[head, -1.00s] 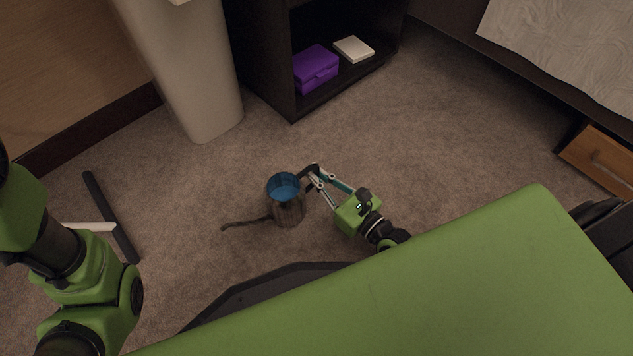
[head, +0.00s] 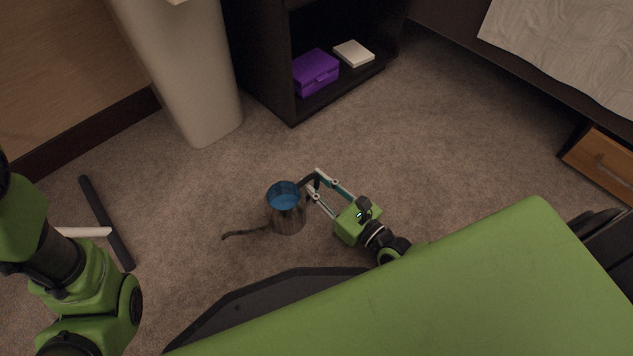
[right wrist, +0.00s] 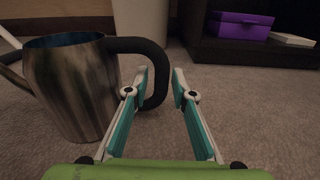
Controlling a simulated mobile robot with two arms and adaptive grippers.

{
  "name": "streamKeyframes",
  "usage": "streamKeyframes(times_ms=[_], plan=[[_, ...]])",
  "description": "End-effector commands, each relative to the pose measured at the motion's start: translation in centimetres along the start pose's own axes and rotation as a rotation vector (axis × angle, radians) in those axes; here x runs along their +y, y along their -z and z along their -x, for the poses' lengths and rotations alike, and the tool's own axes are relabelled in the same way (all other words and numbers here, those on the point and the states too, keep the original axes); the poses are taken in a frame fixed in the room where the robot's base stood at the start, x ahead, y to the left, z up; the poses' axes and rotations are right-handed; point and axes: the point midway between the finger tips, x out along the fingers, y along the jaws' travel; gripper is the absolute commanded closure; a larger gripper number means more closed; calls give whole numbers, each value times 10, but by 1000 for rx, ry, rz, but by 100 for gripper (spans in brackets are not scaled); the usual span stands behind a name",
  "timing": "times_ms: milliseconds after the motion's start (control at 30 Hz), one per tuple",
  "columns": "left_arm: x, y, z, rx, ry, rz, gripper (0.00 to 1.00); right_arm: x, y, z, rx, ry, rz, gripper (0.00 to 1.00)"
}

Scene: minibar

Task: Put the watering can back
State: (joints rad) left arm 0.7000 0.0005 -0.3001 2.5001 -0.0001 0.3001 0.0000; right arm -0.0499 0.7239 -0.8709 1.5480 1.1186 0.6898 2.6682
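The watering can (head: 287,217) is a metal pot with a blue inside, a long thin spout pointing left and a dark handle on its right. It appears upright on the carpet. In the right wrist view the can (right wrist: 75,90) fills the left side, and its black handle (right wrist: 157,75) reaches toward my fingers. My right gripper (head: 314,181) is at the handle. Its fingers (right wrist: 160,85) are apart, with the handle's outer loop behind or beside the left finger; I cannot tell whether they touch. My left gripper is out of view; only my left arm shows.
A dark shelf unit (head: 268,75) at the back holds a purple box (head: 316,72) and a white box (head: 354,53). A tall pale bin or column (head: 190,80) stands left of it. A bed (head: 570,50) and wooden drawer (head: 602,162) are at right.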

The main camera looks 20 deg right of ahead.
Motion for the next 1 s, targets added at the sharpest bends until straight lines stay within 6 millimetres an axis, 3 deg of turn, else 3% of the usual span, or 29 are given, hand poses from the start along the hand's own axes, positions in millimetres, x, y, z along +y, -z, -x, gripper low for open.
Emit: streamKeyframes(times_ms=[167, 400, 600, 1000], plan=[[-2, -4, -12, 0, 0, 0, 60, 0, -3, 23, 4, 0, 2, 76], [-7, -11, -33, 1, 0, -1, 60, 0, -4, 76, 5, 0, 1, 76], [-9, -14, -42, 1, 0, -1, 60, 0, -2, 108, 3, 0, 1, 76], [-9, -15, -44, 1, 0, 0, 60, 0, -1, 120, -2, -1, 0, 76]])
